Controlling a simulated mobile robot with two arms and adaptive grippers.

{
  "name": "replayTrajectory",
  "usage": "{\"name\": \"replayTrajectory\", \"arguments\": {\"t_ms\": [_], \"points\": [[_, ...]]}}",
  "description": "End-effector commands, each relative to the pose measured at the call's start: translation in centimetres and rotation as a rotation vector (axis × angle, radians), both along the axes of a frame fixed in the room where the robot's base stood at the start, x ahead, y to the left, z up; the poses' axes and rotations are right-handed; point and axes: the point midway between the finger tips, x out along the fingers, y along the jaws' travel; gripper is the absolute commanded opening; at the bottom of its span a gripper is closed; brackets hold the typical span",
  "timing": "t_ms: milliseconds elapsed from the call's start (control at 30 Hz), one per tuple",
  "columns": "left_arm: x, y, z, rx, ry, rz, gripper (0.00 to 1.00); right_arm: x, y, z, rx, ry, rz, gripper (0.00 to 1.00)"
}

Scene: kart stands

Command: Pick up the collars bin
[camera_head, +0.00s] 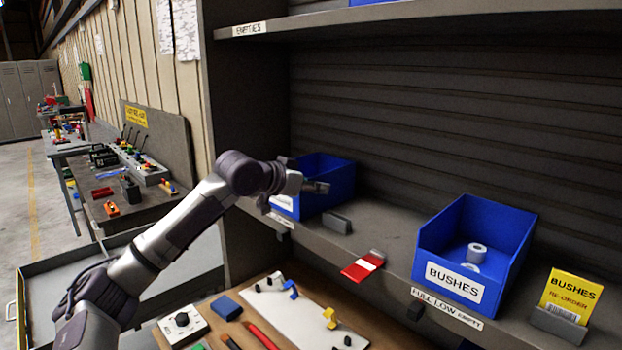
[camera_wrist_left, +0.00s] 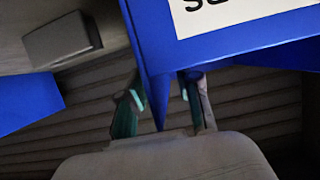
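The collars bin is a blue open bin (camera_head: 330,178) on the shelf, left of the bushes bin. A white label shows on its front, partly hidden by my left arm. In the left wrist view the bin's blue wall (camera_wrist_left: 235,48) and part of its label fill the top. My right gripper is not in view.
A blue bushes bin (camera_head: 432,245) holding pale rings stands to the right. A grey holder (camera_head: 337,222) sits beside the collars bin. A red card (camera_head: 363,266) lies at the shelf edge, and a yellow re-order card (camera_head: 570,295) stands far right. A cluttered bench lies below.

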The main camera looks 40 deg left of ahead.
Motion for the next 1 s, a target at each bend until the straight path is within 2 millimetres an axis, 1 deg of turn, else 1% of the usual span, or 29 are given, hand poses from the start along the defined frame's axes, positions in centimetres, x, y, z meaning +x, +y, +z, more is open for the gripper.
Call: {"name": "replayTrajectory", "arguments": {"t_ms": [33,100,367,400,567,1000], "points": [[0.63,-0.12,-0.08,-0.004,0.001,-0.002,0.33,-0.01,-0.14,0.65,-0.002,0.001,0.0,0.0],[1.07,-0.18,-0.38,-0.002,0.001,-0.001,0.33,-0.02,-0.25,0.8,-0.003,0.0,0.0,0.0],[1.26,-0.16,-0.77,0.001,0.002,-0.001,0.33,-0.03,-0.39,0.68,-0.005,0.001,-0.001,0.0],[1.25,-0.16,-0.77,0.001,0.002,-0.001,0.27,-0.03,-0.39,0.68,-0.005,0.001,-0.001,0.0],[1.24,-0.16,-0.75,0.001,0.002,-0.001,0.0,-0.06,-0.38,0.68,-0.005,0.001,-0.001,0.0],[1.23,-0.15,-0.65,0.001,0.001,0.0,0.0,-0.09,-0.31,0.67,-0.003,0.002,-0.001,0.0]]}}
